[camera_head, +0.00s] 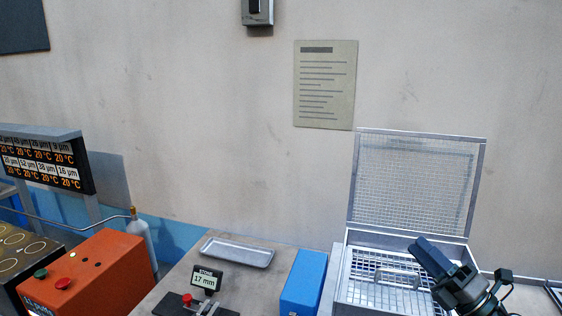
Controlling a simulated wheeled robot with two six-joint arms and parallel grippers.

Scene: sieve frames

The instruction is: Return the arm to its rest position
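My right gripper (439,258) comes in from the lower right corner. It is dark and stands in front of the open metal mesh box (362,236) at the right. From this angle I cannot make out a gap between its fingers, and I see nothing held in it. The box's mesh lid (415,180) stands upright at the back. A wire grid with a handle (385,277) lies inside the box. My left gripper is not in view.
A blue block (304,283) stands left of the mesh box. A metal tray (237,252) lies on the table behind a small "17 mm" display (206,280). An orange box with buttons (95,275), a bottle (143,240) and a temperature panel (45,160) stand at the left.

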